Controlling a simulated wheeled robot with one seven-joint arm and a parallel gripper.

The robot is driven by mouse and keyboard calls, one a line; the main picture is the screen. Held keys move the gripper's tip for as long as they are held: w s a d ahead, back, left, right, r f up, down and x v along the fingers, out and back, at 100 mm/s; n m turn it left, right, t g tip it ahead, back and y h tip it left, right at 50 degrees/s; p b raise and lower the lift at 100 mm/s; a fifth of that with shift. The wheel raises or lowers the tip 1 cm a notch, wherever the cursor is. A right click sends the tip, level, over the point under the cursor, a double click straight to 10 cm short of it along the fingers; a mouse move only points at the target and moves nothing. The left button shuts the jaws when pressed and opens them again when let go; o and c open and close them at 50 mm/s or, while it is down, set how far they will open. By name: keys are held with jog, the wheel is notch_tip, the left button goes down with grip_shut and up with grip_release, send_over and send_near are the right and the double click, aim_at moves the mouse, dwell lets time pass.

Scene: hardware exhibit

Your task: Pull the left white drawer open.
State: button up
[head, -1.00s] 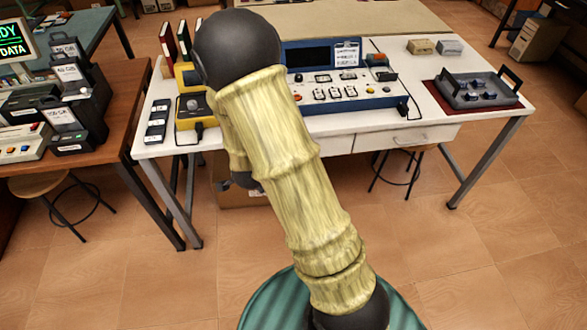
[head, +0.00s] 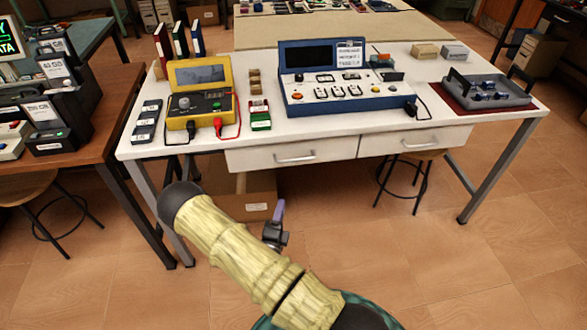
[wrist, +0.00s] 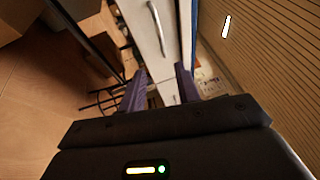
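The left white drawer (head: 262,157) is closed under the front edge of the white table, with a silver bar handle (head: 296,158). The right drawer (head: 415,139) beside it is also closed. My gripper (head: 277,212) is low in front of the left drawer, below its handle and apart from it. It is mostly hidden behind my arm, with one purple finger showing. In the wrist view, my gripper (wrist: 160,88) has its two purple fingers spread with nothing held. There a white drawer front (wrist: 143,18) with its handle (wrist: 157,27) lies ahead, turned sideways.
A cardboard box (head: 250,203) stands under the table, behind my gripper. A stool (head: 405,178) is under the right drawer. The tabletop holds a yellow meter (head: 200,72), a blue console (head: 340,93) and a grey tray (head: 490,92). Floor in front is clear.

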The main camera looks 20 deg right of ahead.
jog(key=shift+r, duration=0.1)
notch_tip(320, 180, up, 3)
send_over(294, 164)
jog(key=s+a, duration=0.2)
jog(key=s, duration=0.2)
jog(key=shift+s+a, duration=0.15)
jog(key=shift+s, duration=0.05)
grip_shut()
